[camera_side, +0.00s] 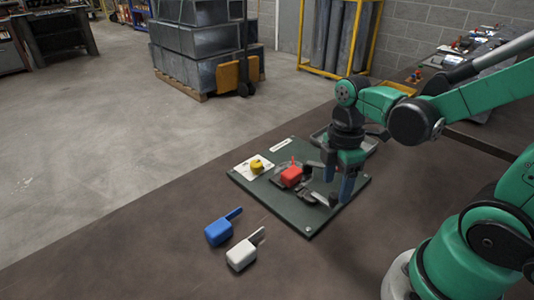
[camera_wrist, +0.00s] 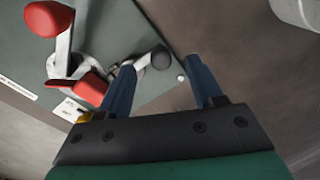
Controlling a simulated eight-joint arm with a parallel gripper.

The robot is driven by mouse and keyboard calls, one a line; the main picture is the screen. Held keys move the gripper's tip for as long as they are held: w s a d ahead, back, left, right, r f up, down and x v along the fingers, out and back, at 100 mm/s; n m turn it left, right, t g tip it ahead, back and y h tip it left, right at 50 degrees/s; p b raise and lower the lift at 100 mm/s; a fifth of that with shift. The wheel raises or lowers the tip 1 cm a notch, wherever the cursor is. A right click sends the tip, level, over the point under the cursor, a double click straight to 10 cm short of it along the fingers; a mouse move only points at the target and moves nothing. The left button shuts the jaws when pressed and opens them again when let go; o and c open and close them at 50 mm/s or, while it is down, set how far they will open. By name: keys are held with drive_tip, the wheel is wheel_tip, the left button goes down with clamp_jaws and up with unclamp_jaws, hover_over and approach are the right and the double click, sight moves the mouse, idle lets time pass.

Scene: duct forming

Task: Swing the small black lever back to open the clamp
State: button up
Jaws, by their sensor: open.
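The dark green board (camera_side: 290,213) lies on the brown table with the clamp fixtures on it. In the wrist view the small lever (camera_wrist: 160,57) shows a black rounded end on a grey metal arm. A red block (camera_side: 291,176) sits on the board; in the wrist view a red part (camera_wrist: 90,88) and a red-ended metal arm (camera_wrist: 48,18) lie left of the lever. My gripper (camera_side: 338,185) is open, fingers pointing down over the board's right part. In the wrist view the black end appears between the blue fingertips (camera_wrist: 160,66); contact cannot be told.
A yellow knob (camera_side: 257,166) on a white plate is at the board's left. A blue handled block (camera_side: 218,232) and a white one (camera_side: 241,255) lie on the table in front. A grey tray (camera_side: 368,144) is behind my gripper. The table's left front is clear.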

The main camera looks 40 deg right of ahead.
sight(332, 193)
drive_tip(key=shift+r, duration=1.6)
drive_tip(key=shift+w, duration=0.1)
drive_tip(key=shift+w+a+m+t, duration=0.1)
drive_tip(key=shift+m+t, duration=0.2)
drive_tip(key=shift+m, duration=0.2)
drive_tip(key=w+a+r+m+t, duration=0.3)
drive_tip(key=m+t, duration=0.4)
drive_tip(key=m, duration=0.4)
drive_tip(key=shift+w+a+r+m, duration=0.25)
drive_tip(key=shift+w+r+m, duration=0.05)
drive_tip(key=shift+w+m, duration=0.15)
